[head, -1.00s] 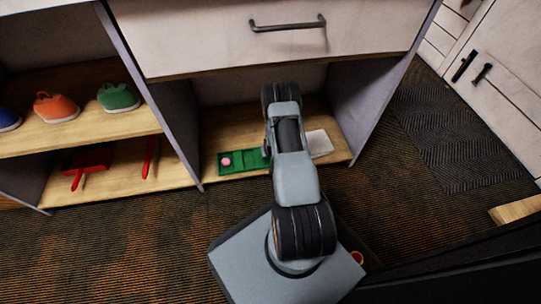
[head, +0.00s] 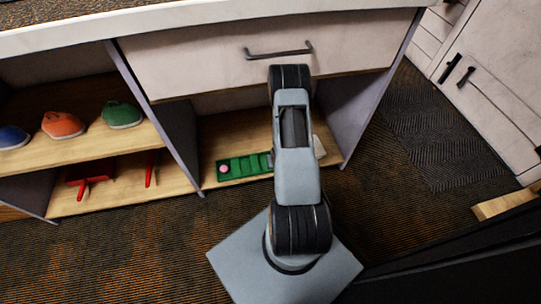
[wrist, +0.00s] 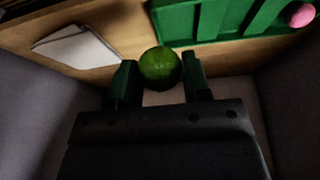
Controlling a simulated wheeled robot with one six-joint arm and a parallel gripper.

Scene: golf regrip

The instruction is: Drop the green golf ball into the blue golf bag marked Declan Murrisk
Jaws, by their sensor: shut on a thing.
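In the wrist view the green golf ball (wrist: 160,68) sits between the two fingers of my gripper (wrist: 160,80), which is shut on it. The ball is held in front of the wooden shelf, close to a green compartment tray. In the head view my arm hides the gripper and the ball. No blue golf bag shows in either view, and no name marking can be read.
The green tray (head: 238,168) holds a pink ball (head: 224,169) on the low shelf under a drawer (head: 265,55). A white cloth or paper (wrist: 75,46) lies beside it. Shelf walls stand on both sides. Shoes (head: 62,124) and red items (head: 90,173) are at left. Carpet (head: 130,240) is open.

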